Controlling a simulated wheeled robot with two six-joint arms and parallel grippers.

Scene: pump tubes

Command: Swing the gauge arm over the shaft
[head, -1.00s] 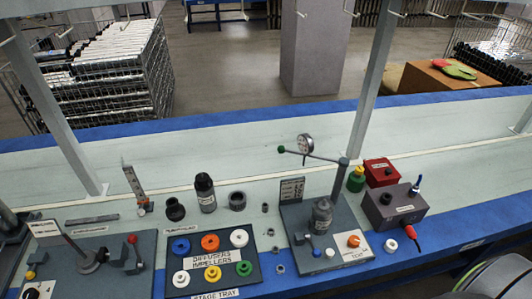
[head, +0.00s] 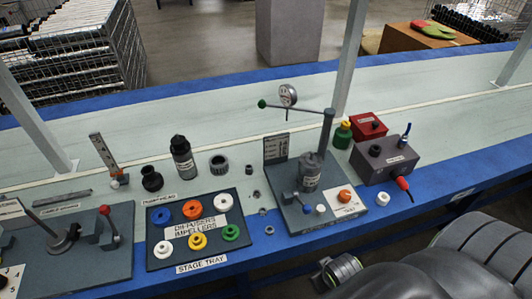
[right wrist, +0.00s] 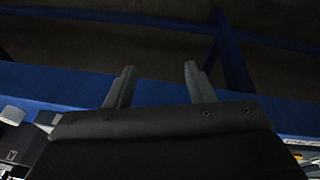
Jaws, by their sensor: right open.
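The gauge arm (head: 303,107) is a thin grey bar at the top of an upright post (head: 326,130). It points left from the post and ends in a green knob (head: 262,104). A round white dial gauge (head: 288,95) sits on the arm near the knob. Below stands a grey pump body (head: 309,173) on a grey base plate (head: 292,221); I cannot make out a separate shaft on it. My right gripper (right wrist: 159,75) is open and empty in the right wrist view, by the blue table edge, away from the gauge. My left gripper is not in view.
The stage tray (head: 200,263) with coloured rings lies left of the gauge base. A red box (head: 368,127) and a grey box (head: 384,160) stand to its right. My dark right arm fills the lower right.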

